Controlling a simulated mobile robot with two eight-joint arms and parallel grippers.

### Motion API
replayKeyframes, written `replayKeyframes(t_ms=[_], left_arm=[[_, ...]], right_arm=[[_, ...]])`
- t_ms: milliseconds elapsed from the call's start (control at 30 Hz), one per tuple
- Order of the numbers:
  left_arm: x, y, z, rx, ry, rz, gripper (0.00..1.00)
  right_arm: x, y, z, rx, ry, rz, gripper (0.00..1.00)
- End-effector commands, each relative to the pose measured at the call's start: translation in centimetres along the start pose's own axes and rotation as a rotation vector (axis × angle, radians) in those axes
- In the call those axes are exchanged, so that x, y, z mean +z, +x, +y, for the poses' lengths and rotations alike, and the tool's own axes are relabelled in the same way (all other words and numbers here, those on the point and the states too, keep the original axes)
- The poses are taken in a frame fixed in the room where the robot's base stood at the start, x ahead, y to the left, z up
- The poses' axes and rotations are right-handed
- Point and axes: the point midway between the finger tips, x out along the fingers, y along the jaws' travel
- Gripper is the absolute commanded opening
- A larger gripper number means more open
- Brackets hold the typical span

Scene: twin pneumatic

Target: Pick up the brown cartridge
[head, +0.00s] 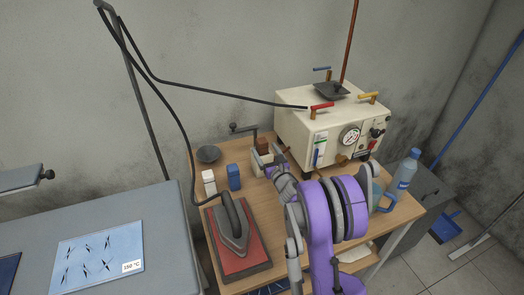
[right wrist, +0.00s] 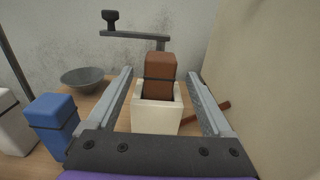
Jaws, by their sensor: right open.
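The brown cartridge (right wrist: 160,72) stands upright in a cream holder (right wrist: 156,118), its upper part showing above the rim with a dark band around it. In the head view the brown cartridge (head: 262,144) is small, near the machine's left side. My right gripper (right wrist: 160,80) is open, with one finger to each side of the cartridge and holder in the wrist view. No contact with the cartridge shows. In the head view my right gripper (head: 274,162) is partly hidden by its own purple arm. My left gripper is not in view.
A blue cartridge (head: 233,177) and a white cartridge (head: 209,182) stand left of the holder. A grey bowl (right wrist: 84,79) and a crank handle (right wrist: 135,35) are behind. The cream machine (head: 330,130) stands close on the right. An iron (head: 234,232) rests in front.

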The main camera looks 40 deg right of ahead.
Motion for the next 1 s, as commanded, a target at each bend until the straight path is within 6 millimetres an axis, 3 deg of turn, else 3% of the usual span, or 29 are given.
replayKeyframes(t_ms=[200,500,900,1000], left_arm=[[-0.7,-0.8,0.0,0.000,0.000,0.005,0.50],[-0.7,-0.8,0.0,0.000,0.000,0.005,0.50],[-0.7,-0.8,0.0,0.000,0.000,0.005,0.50],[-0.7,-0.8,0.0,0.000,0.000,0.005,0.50]], right_arm=[[0.3,3.2,0.0,-0.001,0.001,0.000,0.85],[0.2,3.7,0.0,-0.001,0.001,0.000,0.85],[0.2,3.7,0.0,-0.001,0.001,0.000,0.13],[0.2,3.7,0.0,-0.001,0.001,0.000,0.00]])
